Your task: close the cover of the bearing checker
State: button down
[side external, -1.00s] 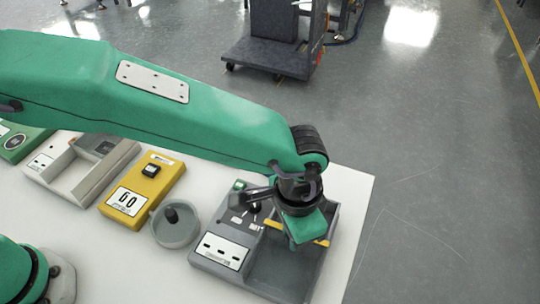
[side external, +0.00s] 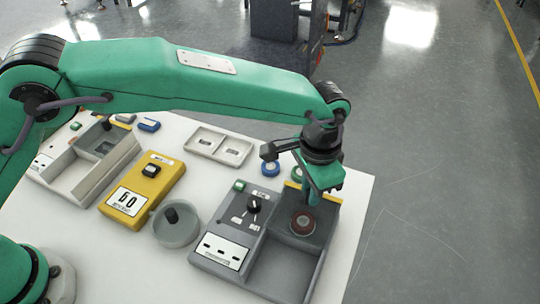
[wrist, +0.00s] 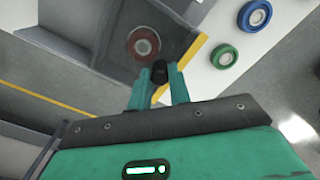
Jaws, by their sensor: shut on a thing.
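The bearing checker (side external: 226,252) is a grey box at the right end of the white table. Its left part has a green button, a black knob and a white label plate; its right part is a recessed compartment. A red-rimmed bearing (side external: 303,222) sits in the back of the compartment. A dark, seemingly see-through cover lies over that part, its yellow edge strip (side external: 325,198) at the back rim. My gripper (wrist: 160,85) is shut on a small black handle (wrist: 157,68) beside the yellow edge. The front of the compartment is uncovered.
A blue ring (side external: 270,169) and a green ring (wrist: 223,57) lie just behind the checker, near a grey two-part tray (side external: 218,147). A round grey dish (side external: 176,232) and a yellow meter (side external: 150,182) stand left. The table's right edge is close.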

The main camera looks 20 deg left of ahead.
jog(key=shift+w, duration=0.35)
jog(key=c, duration=1.4)
grip_release()
jog(key=shift+o, duration=0.5)
jog(key=shift+s, duration=0.1)
jog(key=shift+r, duration=0.1)
jog(key=shift+r, duration=3.8)
